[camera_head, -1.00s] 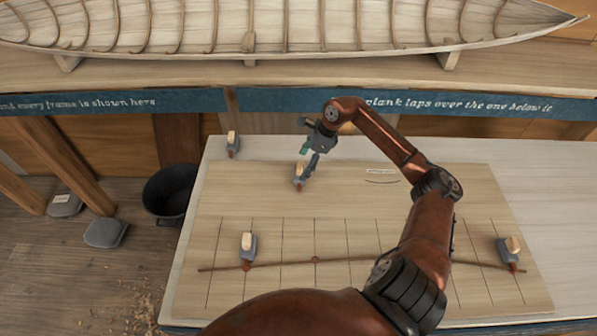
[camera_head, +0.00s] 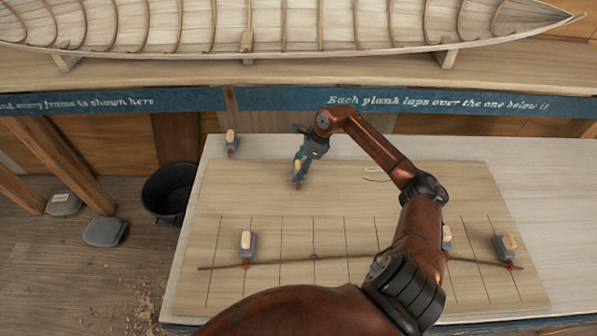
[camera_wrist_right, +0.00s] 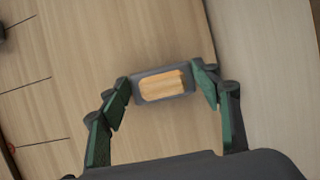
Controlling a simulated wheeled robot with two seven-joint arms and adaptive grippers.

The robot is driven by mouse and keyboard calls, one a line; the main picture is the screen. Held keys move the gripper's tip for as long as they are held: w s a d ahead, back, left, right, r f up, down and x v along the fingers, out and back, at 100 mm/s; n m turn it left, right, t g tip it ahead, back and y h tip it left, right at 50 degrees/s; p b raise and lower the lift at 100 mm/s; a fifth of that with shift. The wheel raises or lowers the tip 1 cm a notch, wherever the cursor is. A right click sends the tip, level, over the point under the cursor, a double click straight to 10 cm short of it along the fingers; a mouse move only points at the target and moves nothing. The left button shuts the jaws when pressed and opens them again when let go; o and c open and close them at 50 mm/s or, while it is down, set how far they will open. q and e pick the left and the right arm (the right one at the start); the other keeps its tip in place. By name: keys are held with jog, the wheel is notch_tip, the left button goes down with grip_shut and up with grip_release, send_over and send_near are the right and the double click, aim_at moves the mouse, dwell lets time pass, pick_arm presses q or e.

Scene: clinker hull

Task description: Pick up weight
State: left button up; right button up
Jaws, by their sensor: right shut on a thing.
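The weight (camera_head: 297,176), a grey block with a pale wooden top and a reddish tip, is on the upper part of the drawing board. My right gripper (camera_head: 299,164) is around it from above. In the right wrist view the gripper (camera_wrist_right: 165,84) has its green-padded fingers shut on the two ends of the weight (camera_wrist_right: 163,87). I cannot tell whether the weight touches the board. My left gripper is not in view.
Similar weights stand at the batten's left (camera_head: 247,245) and right (camera_head: 507,248), another (camera_head: 447,238) is partly behind my arm, and one (camera_head: 232,143) stands at the table's back corner. The thin batten (camera_head: 330,260) crosses the board (camera_head: 215,205). A boat hull (camera_head: 280,28) sits behind.

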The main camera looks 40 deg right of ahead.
jog(key=c, duration=1.1)
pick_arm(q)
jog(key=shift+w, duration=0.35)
pick_arm(e)
jog(key=shift+r, duration=0.1)
jog(key=shift+c, duration=0.3)
jog(key=shift+w+r, duration=0.1)
